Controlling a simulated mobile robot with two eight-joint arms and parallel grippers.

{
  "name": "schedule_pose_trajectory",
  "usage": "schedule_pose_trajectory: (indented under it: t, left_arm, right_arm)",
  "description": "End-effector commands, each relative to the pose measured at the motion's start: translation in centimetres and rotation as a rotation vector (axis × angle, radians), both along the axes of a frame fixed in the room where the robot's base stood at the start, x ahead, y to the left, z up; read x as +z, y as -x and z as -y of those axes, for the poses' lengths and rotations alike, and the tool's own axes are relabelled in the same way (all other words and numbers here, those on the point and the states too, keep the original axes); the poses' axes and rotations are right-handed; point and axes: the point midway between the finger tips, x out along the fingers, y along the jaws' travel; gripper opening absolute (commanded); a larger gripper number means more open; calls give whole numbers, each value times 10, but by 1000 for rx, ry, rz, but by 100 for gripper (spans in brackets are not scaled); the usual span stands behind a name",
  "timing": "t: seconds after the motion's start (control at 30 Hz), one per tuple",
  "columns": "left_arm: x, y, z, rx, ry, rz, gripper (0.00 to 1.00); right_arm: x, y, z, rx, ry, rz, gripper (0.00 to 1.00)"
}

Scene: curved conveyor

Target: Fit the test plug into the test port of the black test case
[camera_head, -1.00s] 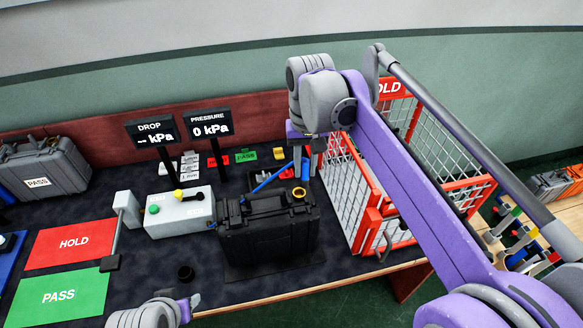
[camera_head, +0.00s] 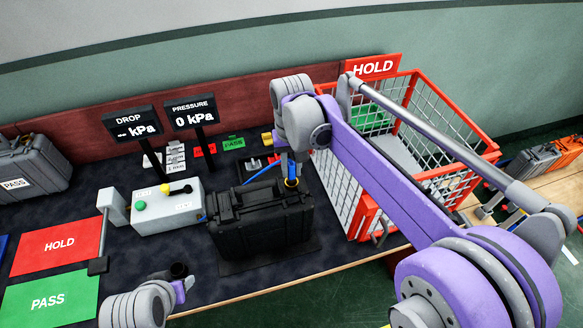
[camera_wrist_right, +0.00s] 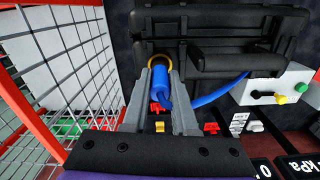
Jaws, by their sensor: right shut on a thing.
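The black test case (camera_head: 260,225) stands closed and upright on the dark bench. Its brass-ringed test port (camera_head: 292,183) is at the top right corner. My right gripper (camera_head: 290,172) is directly over this port, pointing down. In the right wrist view my right gripper (camera_wrist_right: 161,98) is shut on the blue test plug (camera_wrist_right: 161,85), with a blue hose (camera_wrist_right: 222,90) trailing right. The plug's end overlaps the brass ring (camera_wrist_right: 158,63); I cannot tell how deep it sits. My left gripper (camera_head: 182,288) is at the bench's front edge, away from the case; its jaws are unclear.
A red-framed wire HOLD basket (camera_head: 365,222) stands close right of the case. A grey control box (camera_head: 165,212) is left of it. DROP and PRESSURE displays (camera_head: 191,112) stand behind. Red HOLD (camera_head: 60,245) and green PASS (camera_head: 50,300) mats lie at left.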

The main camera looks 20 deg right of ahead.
Motion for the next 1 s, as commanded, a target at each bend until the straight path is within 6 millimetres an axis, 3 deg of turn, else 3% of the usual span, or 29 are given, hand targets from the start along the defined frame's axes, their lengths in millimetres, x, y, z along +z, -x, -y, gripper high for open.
schedule_pose_trajectory:
  t: [0.37,0.4,0.57,0.87,1.0]
  left_arm:
    - [-3,1,0,0,0,-2,50]
    - [-3,1,0,0,0,-2,50]
    - [-2,1,0,0,0,-2,50]
    - [-1,0,0,0,0,-1,50]
    - [2,-1,0,0,0,1,50]
  right_arm:
    - [-5,0,0,0,0,-1,0]
    - [-6,0,0,0,0,0,28]
    - [-5,0,0,0,0,0,56]
    - [-3,0,0,0,0,0,56]
    - [9,0,0,0,0,0,56]
